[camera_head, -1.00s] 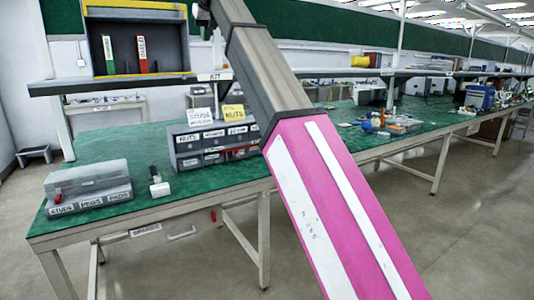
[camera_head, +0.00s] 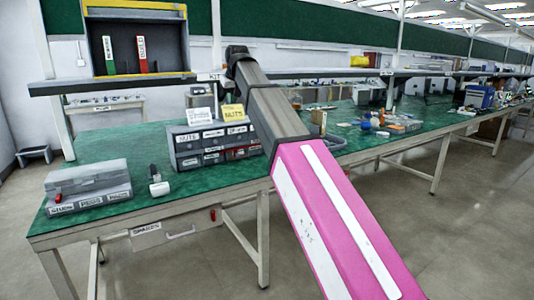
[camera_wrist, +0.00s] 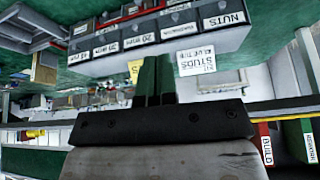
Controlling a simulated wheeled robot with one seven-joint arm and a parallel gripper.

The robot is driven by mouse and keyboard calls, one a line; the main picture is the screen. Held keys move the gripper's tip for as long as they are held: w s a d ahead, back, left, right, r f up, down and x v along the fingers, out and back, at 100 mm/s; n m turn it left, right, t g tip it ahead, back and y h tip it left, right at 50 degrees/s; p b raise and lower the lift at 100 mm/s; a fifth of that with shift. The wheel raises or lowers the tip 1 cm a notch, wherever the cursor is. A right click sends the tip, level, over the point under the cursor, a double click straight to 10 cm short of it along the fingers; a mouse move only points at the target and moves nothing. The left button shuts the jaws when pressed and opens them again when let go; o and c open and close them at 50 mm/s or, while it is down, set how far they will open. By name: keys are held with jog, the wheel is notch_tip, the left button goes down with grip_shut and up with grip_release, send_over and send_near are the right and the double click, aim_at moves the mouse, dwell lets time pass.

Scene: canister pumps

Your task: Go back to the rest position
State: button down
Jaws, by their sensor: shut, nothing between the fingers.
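My gripper (camera_wrist: 153,80) shows in the wrist view, with its two dark green fingers together and nothing between them. It is clear of the bench, and the drawer unit (camera_wrist: 160,40) with the NUTS and STUDS labels lies beyond the fingertips. In the head view my arm rises from the lower right and bends at a dark joint above the bench. My gripper cannot be made out in the head view.
The green bench (camera_head: 110,150) carries a grey labelled case (camera_head: 88,186), a small white item (camera_head: 158,184) and the drawer unit (camera_head: 212,143). Above is a shelf box (camera_head: 137,38) with a green and a red binder. Floor in front is clear.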

jog(key=s+d+f+m+g+h, duration=0.1)
jog(key=s+d+f, duration=0.1)
jog(key=d+f, duration=0.65)
jog(key=s+d+f+m, duration=0.1)
jog(key=d+f, duration=0.2)
jog(key=f, duration=1.1)
jog(key=s+d+f+g+h, duration=0.15)
jog(key=d+f, duration=0.45)
jog(key=f, duration=0.6)
jog(key=s+d+f+m, duration=0.1)
jog(key=s+d+f, duration=0.4)
jog(key=f, duration=0.3)
jog(key=s+d+f+m+g, duration=0.1)
jog(key=s+d+f, duration=0.4)
jog(key=s+f, duration=0.3)
jog(key=s+d+f+g, duration=0.1)
jog(key=s+d+f, duration=0.4)
jog(key=s+f, duration=0.2)
jog(key=shift+s+f+m, duration=0.2)
jog(key=shift+f+m, duration=0.2)
jog(key=shift+f, duration=0.2)
